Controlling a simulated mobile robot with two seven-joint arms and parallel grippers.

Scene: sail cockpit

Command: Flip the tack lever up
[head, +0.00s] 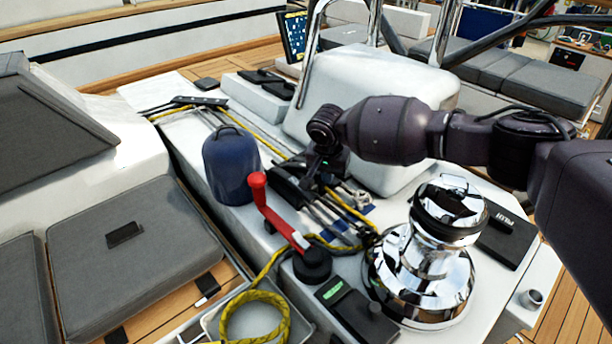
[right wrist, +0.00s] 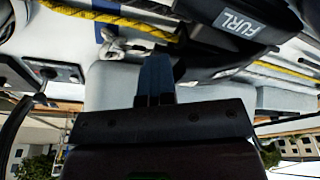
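A bank of dark clutch levers (head: 290,187) sits on the white deck between the blue-covered winch and the chrome winch. In the right wrist view, one black lever (right wrist: 240,25) is labelled FURL. No label reading TACK is legible, so I cannot tell which lever is the tack one. My right gripper (head: 318,165) points down over the far right end of the lever bank. In the right wrist view its fingers (right wrist: 155,78) are together, beside the FURL lever, with nothing visibly held. Its tips are hard to make out in the head view. My left gripper is not in view.
A red-handled winch crank (head: 272,212) stands in front of the levers. A blue-covered winch (head: 230,165) is to the left and a chrome winch (head: 425,260) to the right. Yellow rope (head: 255,315) runs around them. A white housing (head: 370,75) rises behind.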

